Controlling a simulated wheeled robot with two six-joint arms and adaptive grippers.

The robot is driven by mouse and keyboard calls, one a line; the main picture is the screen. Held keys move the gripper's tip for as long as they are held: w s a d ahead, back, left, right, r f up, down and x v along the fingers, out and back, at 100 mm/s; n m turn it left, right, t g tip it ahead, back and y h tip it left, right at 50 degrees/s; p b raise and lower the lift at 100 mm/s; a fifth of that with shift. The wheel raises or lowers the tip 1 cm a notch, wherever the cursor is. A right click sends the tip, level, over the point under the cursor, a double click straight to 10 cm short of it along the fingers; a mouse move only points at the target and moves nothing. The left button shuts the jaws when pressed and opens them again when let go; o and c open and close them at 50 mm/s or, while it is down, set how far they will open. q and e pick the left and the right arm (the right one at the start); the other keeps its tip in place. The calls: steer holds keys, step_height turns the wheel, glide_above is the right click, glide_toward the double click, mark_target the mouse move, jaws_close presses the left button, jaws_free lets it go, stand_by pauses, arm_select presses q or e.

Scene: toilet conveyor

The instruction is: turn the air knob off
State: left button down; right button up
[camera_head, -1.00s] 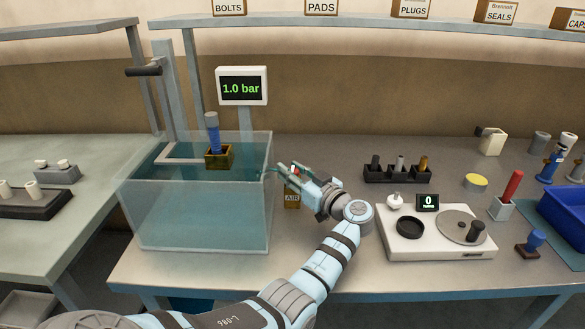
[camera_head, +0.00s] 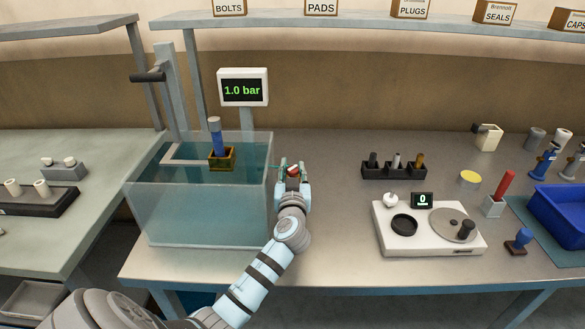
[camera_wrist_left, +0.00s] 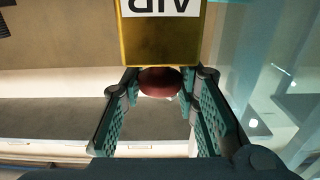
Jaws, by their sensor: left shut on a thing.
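The air knob is a dark red round knob (camera_wrist_left: 160,82) on a yellow-brass block with an upside-down AIR label (camera_wrist_left: 163,30) in the left wrist view. In the head view the red knob (camera_head: 293,169) shows just right of the water tank. My left gripper (camera_head: 292,177) is at the knob, its teal fingers on either side of it. In the left wrist view the gripper (camera_wrist_left: 160,98) is shut on the knob. The pressure display (camera_head: 242,89) reads 1.0 bar. My right gripper is not in view.
A glass water tank (camera_head: 200,215) stands directly left of the gripper, with a blue-topped part in a brass holder (camera_head: 222,158) inside. A white device with a dial (camera_head: 400,241) and a black rack (camera_head: 394,172) stand to the right. The bench between is clear.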

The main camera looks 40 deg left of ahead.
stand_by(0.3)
arm_select(q)
steer(key=c, duration=1.2)
jaws_free()
steer(key=shift+c, duration=0.2)
steer(key=v, duration=1.2)
steer(key=shift+a, duration=0.1)
steer(key=shift+c, duration=0.2)
